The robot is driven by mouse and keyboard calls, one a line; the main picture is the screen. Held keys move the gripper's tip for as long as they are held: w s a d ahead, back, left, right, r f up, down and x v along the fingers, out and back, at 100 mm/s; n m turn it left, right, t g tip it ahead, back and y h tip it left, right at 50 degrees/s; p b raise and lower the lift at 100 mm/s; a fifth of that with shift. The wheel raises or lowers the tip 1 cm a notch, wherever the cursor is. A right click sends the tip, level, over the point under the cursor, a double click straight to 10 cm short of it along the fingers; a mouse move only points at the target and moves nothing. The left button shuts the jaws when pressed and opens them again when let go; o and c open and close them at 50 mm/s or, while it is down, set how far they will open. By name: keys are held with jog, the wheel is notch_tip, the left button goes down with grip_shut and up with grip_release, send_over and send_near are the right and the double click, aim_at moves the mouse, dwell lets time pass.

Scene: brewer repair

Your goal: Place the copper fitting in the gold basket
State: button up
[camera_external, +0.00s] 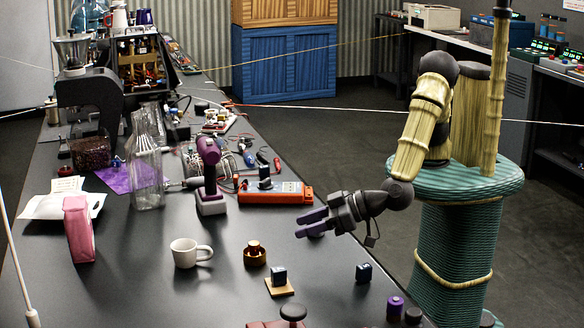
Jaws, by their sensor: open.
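A small gold round holder (255,260), which looks like the gold basket, sits on the dark table right of the white mug. A brown, copper-coloured cylindrical piece (253,246) shows at its top, possibly the copper fitting. I cannot tell whether it sits inside or is part of the same object. My gripper (308,224) is open and empty, with purple fingers pointing left. It hangs above the table, to the right of and farther back than the gold holder, apart from it.
A white mug (186,253), a pink box (79,230), a glass bottle (147,175), a purple drill (209,178) and an orange meter (280,194) stand on the table. Dark blocks (363,272) and a purple-topped cylinder (395,308) are near the front right.

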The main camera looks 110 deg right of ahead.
jog(key=shift+s+a+r, duration=0.2)
jog(key=shift+s, duration=0.3)
dwell(0.4)
jog(key=w+d+r+n+g+y, duration=0.1)
jog(key=d+r+y, duration=0.15)
jog(key=d, duration=0.45)
jog(key=w+d+r+n+g+y, duration=0.1)
jog(key=d+n+g+y, duration=0.15)
jog(key=d, duration=0.45)
jog(key=s+d+g, duration=0.3)
jog(key=s+d, duration=0.5)
jog(key=s, duration=0.3)
jog(key=s+d+f+n+g, duration=0.1)
jog(key=s+d+g, duration=0.2)
jog(key=s+d, duration=0.6)
jog(key=s, duration=0.3)
jog(key=shift+d+f, duration=0.25)
jog(key=shift+d, duration=0.05)
jog(key=shift+r+g, duration=0.1)
jog(key=shift+g, duration=0.15)
